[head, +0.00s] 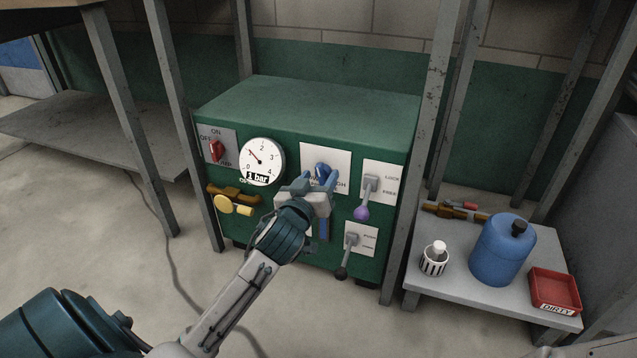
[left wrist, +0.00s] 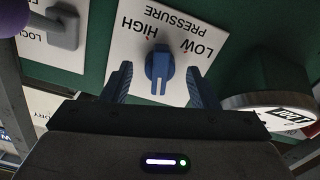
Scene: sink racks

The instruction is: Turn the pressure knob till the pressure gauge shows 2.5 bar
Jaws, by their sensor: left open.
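The blue pressure knob (head: 322,170) sits on a white plate on the front of the green machine (head: 310,100). In the left wrist view the knob (left wrist: 160,64) shows beside the upside-down words HIGH, LOW and PRESSURE. My left gripper (head: 320,181) is at the knob, with its open blue fingers on either side of it. In the wrist view a gap shows between the knob and each finger. The round white pressure gauge (head: 272,158) is left of the knob; its needle points up-left and its label reads 1 bar. My right gripper is not in view.
Near the knob are a red switch (head: 216,150), a yellow valve handle (head: 235,204), a purple-tipped lever (head: 361,212) and a black-tipped lever (head: 342,272). Grey rack posts flank the machine. A low shelf (head: 440,284) at right holds a blue canister (head: 500,252) and a red tray (head: 556,291).

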